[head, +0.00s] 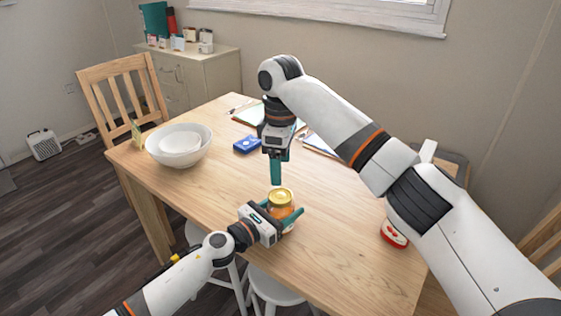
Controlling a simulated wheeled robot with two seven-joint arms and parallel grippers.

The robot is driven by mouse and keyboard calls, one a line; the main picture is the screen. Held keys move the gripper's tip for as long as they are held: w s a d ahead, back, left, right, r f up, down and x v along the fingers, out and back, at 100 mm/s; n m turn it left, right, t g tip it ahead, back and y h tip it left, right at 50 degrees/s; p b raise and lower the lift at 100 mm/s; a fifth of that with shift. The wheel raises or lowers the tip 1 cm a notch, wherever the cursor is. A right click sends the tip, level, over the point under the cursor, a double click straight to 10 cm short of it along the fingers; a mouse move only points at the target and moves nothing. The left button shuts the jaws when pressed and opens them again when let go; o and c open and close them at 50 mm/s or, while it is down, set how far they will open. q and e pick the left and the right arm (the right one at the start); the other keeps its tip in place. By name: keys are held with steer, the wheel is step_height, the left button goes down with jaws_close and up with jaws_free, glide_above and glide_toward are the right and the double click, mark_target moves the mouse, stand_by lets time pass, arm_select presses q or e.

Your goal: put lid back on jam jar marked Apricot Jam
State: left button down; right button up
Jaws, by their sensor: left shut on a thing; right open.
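The jam jar (281,211), with orange contents, stands upright near the table's front edge. A gold lid (281,195) shows on the jar's top; I cannot tell whether it is fully seated. The jar's label is not readable from here. My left gripper (280,214) is shut on the jar, its teal fingers around the jar's sides. My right gripper (277,181) points down just above and behind the lid in the picture. It is open, with nothing seen in it, and its fingers overlap in this view.
White nested bowls (180,140) stand at the table's left. A blue box (248,144) and papers lie at the back. A red and white item (393,234) sits at the right, beside my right arm. White stools (272,288) are under the front edge. Bare wood lies left of the jar.

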mark_target(281, 195)
steer(key=shift+f, duration=4.05)
steer(key=c, duration=1)
steer(key=m, duration=0.5)
steer(key=o, duration=1.2)
steer(key=shift+c, duration=0.2)
steer(key=shift+r, duration=0.1)
step_height(281, 195, up, 12)
